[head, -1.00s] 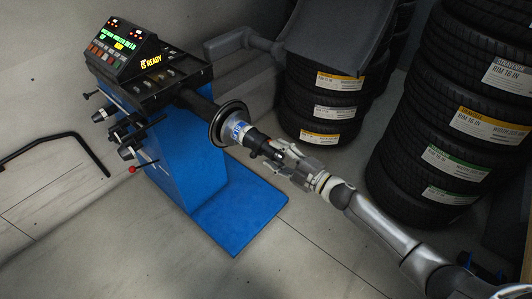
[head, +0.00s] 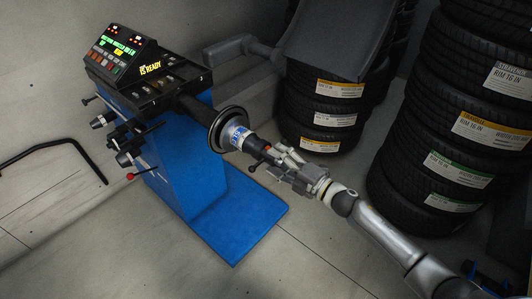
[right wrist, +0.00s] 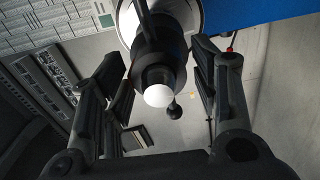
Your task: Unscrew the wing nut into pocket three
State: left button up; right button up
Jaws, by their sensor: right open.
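The wing nut (head: 257,148) sits on the end of the balancer's shaft, in front of the round flange (head: 229,130). One dark knobbed wing shows below it, beside my fingers. My right gripper (head: 272,161) is open at the nut's outer end. In the right wrist view the nut (right wrist: 156,62) lies between the spread fingers, with the pale shaft end showing through it and a round knob below right. I see no finger closed on it. The pockets (head: 167,80) are in the balancer's dark top tray; I cannot read their numbers. My left gripper is not in view.
The blue balancer (head: 180,170) stands on a blue base plate; its display reads READY. Stacks of tyres (head: 455,125) stand at the right and behind. A dark hood (head: 340,35) hangs over the rear stack. A black bent bar (head: 50,148) is at the left. Floor in front is clear.

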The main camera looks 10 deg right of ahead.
jog(key=shift+r+m+p, duration=0.25)
jog(key=shift+m+p, duration=0.5)
jog(key=shift+m, duration=0.45)
jog(key=shift+m+p, duration=0.65)
jog(key=shift+m, duration=0.45)
jog(key=shift+f+m+p, duration=0.1)
jog(key=shift+m+p, duration=0.4)
jog(key=shift+m, duration=0.6)
jog(key=m+p, duration=0.1)
jog(key=m, duration=0.2)
jog(key=shift+m+p, duration=0.45)
jog(key=shift+m, duration=0.45)
jog(key=m+p, duration=0.1)
jog(key=m, duration=0.2)
jog(key=shift+a+f+m, duration=0.1)
jog(key=shift+m, duration=0.2)
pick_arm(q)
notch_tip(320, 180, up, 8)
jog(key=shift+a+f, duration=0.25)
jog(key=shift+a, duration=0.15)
pick_arm(e)
jog(key=shift+m, duration=1.1)
